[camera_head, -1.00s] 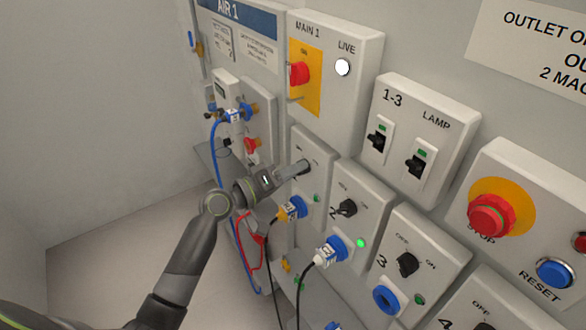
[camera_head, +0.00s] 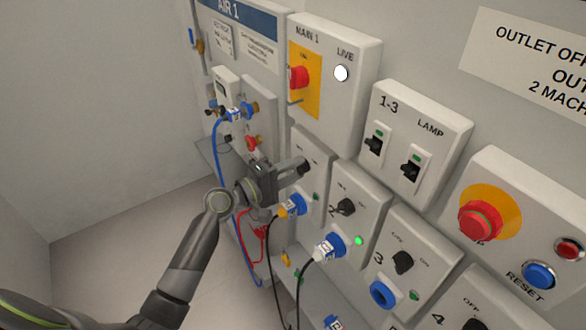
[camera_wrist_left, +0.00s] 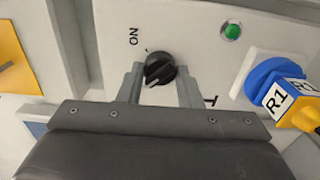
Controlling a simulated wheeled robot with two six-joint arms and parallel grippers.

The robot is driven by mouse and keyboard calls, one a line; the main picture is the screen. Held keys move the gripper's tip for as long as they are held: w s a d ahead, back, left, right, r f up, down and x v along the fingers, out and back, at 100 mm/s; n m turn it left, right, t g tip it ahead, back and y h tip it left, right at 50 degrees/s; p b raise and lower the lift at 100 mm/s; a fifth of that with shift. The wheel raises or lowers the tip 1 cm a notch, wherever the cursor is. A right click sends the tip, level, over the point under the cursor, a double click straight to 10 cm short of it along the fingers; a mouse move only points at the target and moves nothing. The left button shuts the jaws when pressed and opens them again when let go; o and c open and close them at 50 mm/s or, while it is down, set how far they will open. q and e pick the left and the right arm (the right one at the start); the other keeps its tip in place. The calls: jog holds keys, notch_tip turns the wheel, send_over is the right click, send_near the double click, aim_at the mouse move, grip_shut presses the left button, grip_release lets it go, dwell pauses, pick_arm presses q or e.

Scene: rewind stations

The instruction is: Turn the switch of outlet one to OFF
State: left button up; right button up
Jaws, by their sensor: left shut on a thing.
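The outlet one switch is a black round knob (camera_wrist_left: 160,69) on a pale box (camera_head: 318,157), with an ON label beside it in the left wrist view. A white mark on the knob points down-left there; the OFF label is not visible. My left gripper (camera_head: 303,168) reaches the box from the left. In the left wrist view its two fingers (camera_wrist_left: 160,85) are on either side of the knob and shut on it. In the head view the gripper hides the knob. The outlet's green lamp (camera_wrist_left: 230,31) looks unlit. My right gripper is out of view.
Outlet two's knob (camera_head: 343,207) and lit green lamp (camera_head: 359,240) are to the right. The red main switch (camera_head: 298,77) is above. Hoses and cables hang below; floor at lower left is clear.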

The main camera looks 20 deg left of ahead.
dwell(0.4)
pick_arm(q)
jog(key=o, duration=1)
jog(key=shift+s, duration=0.1)
jog(key=shift+b+v, duration=3.45)
jog(key=shift+v, duration=5.25)
jog(key=shift+f, duration=0.1)
